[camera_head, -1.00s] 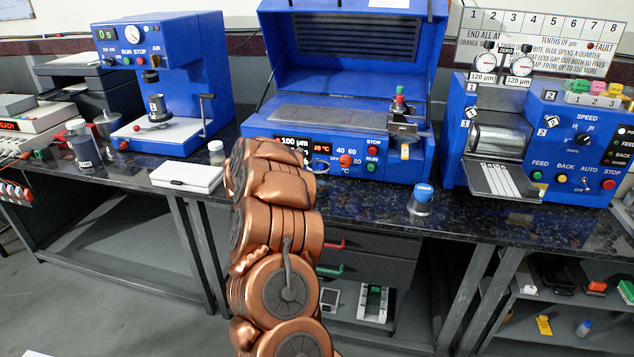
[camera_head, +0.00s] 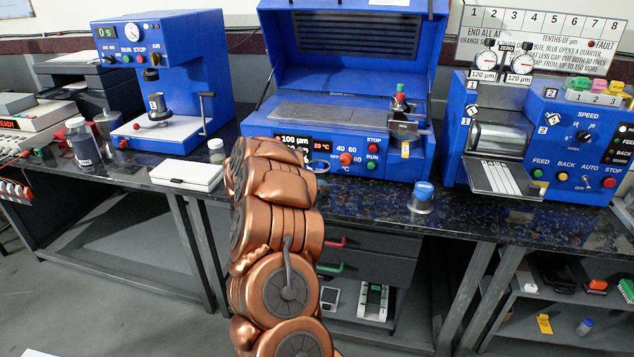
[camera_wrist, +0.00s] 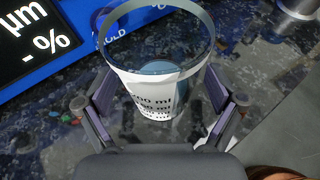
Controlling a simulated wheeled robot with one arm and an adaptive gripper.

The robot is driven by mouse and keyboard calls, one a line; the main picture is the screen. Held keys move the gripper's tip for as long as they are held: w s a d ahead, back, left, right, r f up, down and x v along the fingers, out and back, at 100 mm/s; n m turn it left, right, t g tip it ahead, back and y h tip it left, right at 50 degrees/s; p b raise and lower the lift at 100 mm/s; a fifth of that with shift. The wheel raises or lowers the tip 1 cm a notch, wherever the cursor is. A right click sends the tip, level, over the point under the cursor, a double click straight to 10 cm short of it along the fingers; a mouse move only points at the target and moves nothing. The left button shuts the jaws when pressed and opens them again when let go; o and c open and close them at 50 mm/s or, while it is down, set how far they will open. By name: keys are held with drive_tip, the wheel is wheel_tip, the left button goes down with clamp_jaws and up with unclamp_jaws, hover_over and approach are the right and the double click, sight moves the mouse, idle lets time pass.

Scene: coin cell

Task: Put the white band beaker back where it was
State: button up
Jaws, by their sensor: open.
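The white band beaker (camera_wrist: 150,92) is a clear glass beaker with a white printed band marked in ml. In the wrist view it stands upright on the dark speckled bench, in front of the blue machine with the µm display. My gripper (camera_wrist: 159,108) is open, with one finger on each side of the beaker. Gaps show between the fingers and the glass. In the head view my copper arm hides the gripper and most of the beaker; a clear rim (camera_head: 319,167) just right of the arm seems to be its edge.
The blue coating machine (camera_head: 335,185) stands right behind the beaker. A white flat box (camera_head: 187,174) and a small jar (camera_head: 216,150) are left of my arm.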

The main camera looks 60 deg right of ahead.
drive_tip(key=shift+r, duration=0.2)
drive_tip(key=b+v, duration=0.1)
drive_tip(key=v, duration=0.9)
drive_tip(key=shift+w+a, duration=0.1)
drive_tip(key=shift+a, duration=0.05)
drive_tip(key=shift+v, duration=0.85)
